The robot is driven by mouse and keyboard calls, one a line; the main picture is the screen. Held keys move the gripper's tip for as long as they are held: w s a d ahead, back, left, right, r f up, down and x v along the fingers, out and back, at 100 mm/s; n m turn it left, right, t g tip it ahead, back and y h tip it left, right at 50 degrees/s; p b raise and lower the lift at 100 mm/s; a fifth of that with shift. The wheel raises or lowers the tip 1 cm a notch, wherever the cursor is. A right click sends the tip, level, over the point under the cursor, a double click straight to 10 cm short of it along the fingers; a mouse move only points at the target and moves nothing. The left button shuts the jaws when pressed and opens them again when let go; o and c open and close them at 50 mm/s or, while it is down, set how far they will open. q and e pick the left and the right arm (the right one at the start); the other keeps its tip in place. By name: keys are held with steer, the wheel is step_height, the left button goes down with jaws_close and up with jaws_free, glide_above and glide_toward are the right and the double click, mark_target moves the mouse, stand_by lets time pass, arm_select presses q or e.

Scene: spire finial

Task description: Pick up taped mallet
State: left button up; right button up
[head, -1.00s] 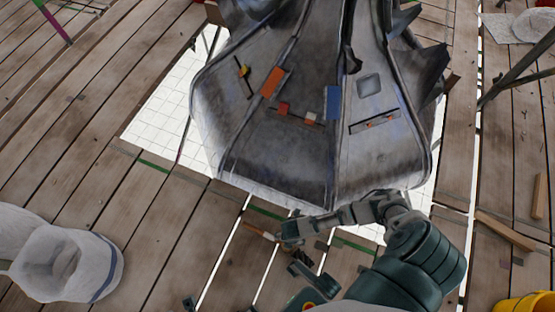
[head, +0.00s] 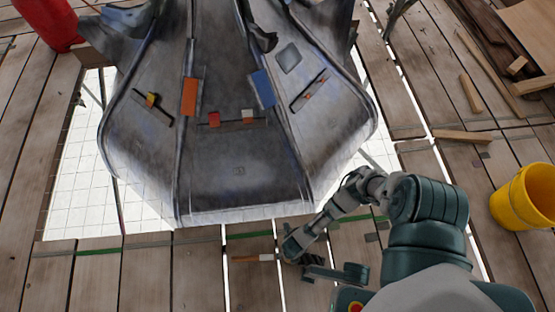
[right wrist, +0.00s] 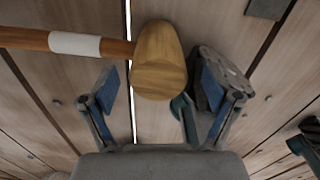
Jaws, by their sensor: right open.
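The taped mallet lies on the wooden planks, in front of the spire's lower edge. In the right wrist view its pale wooden head (right wrist: 159,60) is at the top middle, and its brown handle runs off to the left with a white tape band (right wrist: 75,43). In the head view the taped handle (head: 252,258) shows, while its head is hidden by my gripper. My right gripper (right wrist: 158,88) is open, its blue-padded fingers on either side of the mallet head's near end, with visible gaps. It also shows in the head view (head: 292,255). My left gripper is not in view.
The large grey metal spire (head: 235,165) stands just beyond the mallet, above an opening in the deck. A yellow bucket (head: 526,200) is at the right. Loose wood pieces (head: 471,93) lie at upper right. Narrow gaps run between the planks.

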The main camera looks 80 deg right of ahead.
steer(key=shift+w+f, duration=0.1)
steer(key=shift+f, duration=0.4)
steer(key=c, duration=1.4)
steer(key=shift+o, duration=0.2)
